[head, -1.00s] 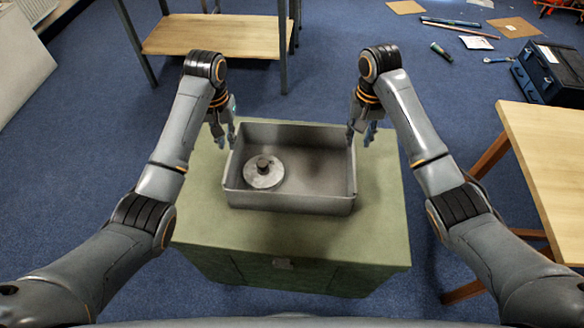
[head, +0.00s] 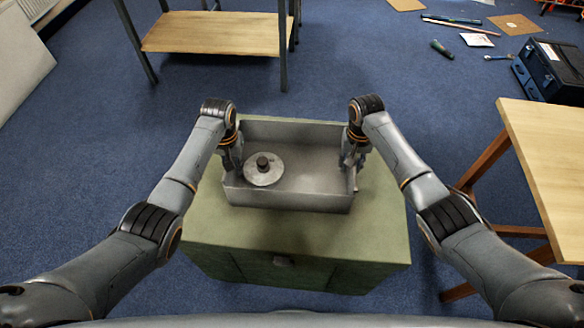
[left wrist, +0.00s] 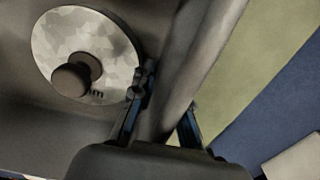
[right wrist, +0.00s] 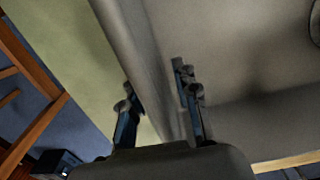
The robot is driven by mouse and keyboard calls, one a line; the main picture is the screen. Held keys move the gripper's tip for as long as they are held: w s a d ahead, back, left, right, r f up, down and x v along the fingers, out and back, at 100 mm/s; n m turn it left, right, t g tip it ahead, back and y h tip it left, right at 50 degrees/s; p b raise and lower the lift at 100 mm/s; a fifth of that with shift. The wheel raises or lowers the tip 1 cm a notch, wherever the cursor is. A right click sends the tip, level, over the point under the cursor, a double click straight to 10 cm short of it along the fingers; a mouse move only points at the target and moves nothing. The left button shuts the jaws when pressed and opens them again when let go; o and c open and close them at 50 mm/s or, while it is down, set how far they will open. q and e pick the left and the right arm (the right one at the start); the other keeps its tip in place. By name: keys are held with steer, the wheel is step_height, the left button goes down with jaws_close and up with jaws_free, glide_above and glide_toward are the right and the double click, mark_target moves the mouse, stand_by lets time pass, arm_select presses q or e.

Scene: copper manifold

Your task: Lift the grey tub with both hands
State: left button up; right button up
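The grey tub (head: 292,198) is an open rectangular box resting on a green cabinet. A pale round disc with a dark knob (head: 264,175) lies inside it at the left. My left gripper (head: 233,165) is at the tub's left wall; in the left wrist view its fingers (left wrist: 168,100) are apart, one on each side of that wall. My right gripper (head: 351,165) is at the right wall; in the right wrist view its fingers (right wrist: 157,97) are likewise apart astride the wall. I cannot tell whether any finger touches the wall.
The green cabinet top (head: 300,232) is clear in front of the tub. A wooden table (head: 555,160) stands at the right and a shelf unit (head: 215,35) behind. A dark toolbox (head: 553,70) and loose tools lie on the blue floor.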

arm_select(q)
steer(key=shift+f, duration=0.25)
arm_select(e)
steer(key=shift+f, duration=0.25)
arm_select(q)
jaws_close()
arm_select(e)
jaws_close()
arm_select(q)
steer(key=shift+r, duration=0.1)
arm_select(e)
steer(key=shift+r, duration=0.1)
